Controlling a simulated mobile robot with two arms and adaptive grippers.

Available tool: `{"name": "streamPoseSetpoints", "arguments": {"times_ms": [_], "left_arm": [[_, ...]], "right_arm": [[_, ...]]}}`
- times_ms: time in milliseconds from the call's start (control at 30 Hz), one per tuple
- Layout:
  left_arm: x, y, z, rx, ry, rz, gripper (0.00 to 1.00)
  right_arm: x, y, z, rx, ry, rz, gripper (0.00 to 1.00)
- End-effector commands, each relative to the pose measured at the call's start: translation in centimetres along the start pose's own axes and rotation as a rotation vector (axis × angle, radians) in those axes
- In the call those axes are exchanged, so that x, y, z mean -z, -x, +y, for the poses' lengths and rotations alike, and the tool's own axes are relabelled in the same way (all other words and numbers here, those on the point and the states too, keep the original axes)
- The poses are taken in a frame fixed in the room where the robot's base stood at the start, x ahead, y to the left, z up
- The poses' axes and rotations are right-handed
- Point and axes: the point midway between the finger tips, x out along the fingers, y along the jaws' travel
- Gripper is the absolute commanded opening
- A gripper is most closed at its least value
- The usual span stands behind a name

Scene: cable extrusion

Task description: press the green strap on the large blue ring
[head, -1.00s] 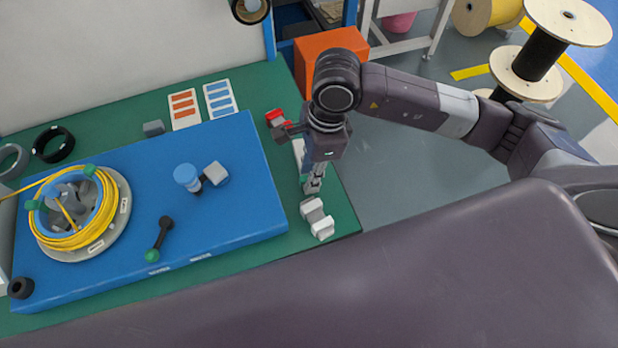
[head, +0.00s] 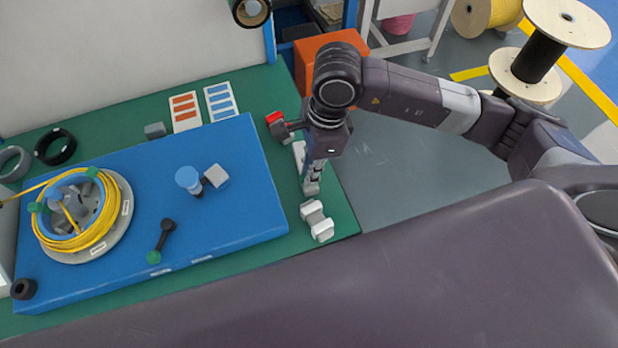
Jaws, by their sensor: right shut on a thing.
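The large blue ring (head: 99,217) sits on a round grey base at the left of the blue board, with yellow cable (head: 72,243) wound around it. Green straps show on it, one at the top right (head: 92,172) and one at the left (head: 36,207). My right gripper (head: 312,188) points down over the right end of the green table, far to the right of the ring. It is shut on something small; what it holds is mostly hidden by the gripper. My left gripper is not in view.
A grey-white block (head: 317,221) and a red-ended piece (head: 275,118) are near my right gripper.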

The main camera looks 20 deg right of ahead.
Motion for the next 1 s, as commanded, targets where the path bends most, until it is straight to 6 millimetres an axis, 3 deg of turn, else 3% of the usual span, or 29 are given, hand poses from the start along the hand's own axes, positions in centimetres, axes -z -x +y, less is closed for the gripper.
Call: {"name": "streamPoseSetpoints", "arguments": {"times_ms": [700, 1000], "left_arm": [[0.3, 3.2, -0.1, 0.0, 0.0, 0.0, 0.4], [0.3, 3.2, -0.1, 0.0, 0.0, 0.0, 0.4]], "right_arm": [[-0.9, 6.0, -0.1, 0.002, 0.0, -0.001, 0.0], [-0.9, 6.2, 0.0, 0.002, -0.001, 0.0, 0.0]]}}
